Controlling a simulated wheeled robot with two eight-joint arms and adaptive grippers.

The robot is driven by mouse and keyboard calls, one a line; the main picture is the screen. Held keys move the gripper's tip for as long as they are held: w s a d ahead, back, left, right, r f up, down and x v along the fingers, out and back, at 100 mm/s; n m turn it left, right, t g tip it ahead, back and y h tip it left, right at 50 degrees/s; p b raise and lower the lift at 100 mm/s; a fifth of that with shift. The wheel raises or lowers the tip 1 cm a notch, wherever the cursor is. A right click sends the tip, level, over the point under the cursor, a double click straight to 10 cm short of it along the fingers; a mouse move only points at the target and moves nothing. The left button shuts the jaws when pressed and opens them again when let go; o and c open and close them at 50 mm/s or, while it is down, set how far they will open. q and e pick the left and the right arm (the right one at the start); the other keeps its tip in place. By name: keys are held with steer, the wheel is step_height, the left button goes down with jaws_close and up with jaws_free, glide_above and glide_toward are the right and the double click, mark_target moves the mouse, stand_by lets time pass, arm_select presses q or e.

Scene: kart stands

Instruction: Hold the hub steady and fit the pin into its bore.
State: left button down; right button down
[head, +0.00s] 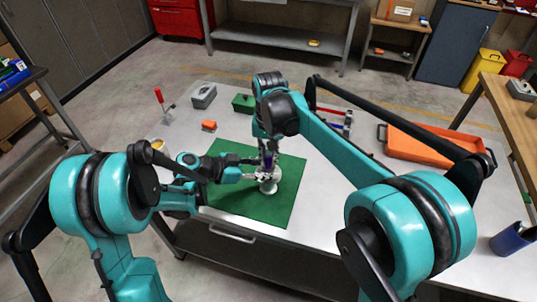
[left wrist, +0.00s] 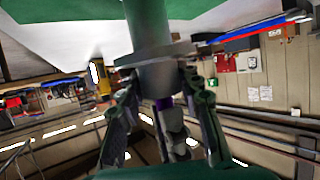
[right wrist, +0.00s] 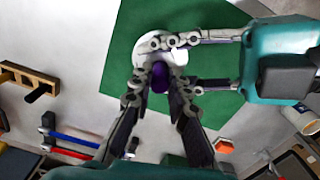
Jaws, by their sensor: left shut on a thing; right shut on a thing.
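The pale grey hub (head: 268,186) stands on the green mat (head: 230,222). In the left wrist view the hub (left wrist: 155,58) shows as a cylinder with a wide flange. My left gripper (head: 254,168) reaches in from the left and is shut on the hub. The purple pin (head: 268,160) is upright over the hub, and my right gripper (head: 268,152) is shut on it from above. In the right wrist view the purple pin (right wrist: 158,78) lies between the fingers, in front of the white hub (right wrist: 146,50). The bore is hidden, so I cannot tell whether the pin's tip is inside.
An orange tray (head: 415,147) lies on the right of the table. A grey box (head: 203,96), a green box (head: 243,103), an orange block (head: 209,126) and a red-handled tool (head: 160,100) stand behind the mat. The mat's front part is clear.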

steer(key=shift+f, duration=0.1)
steer(key=c, duration=1.4)
jaws_free()
step_height(320, 180, up, 12)
arm_select(q)
steer(key=c, duration=1)
jaws_free()
steer(key=shift+o, duration=0.2)
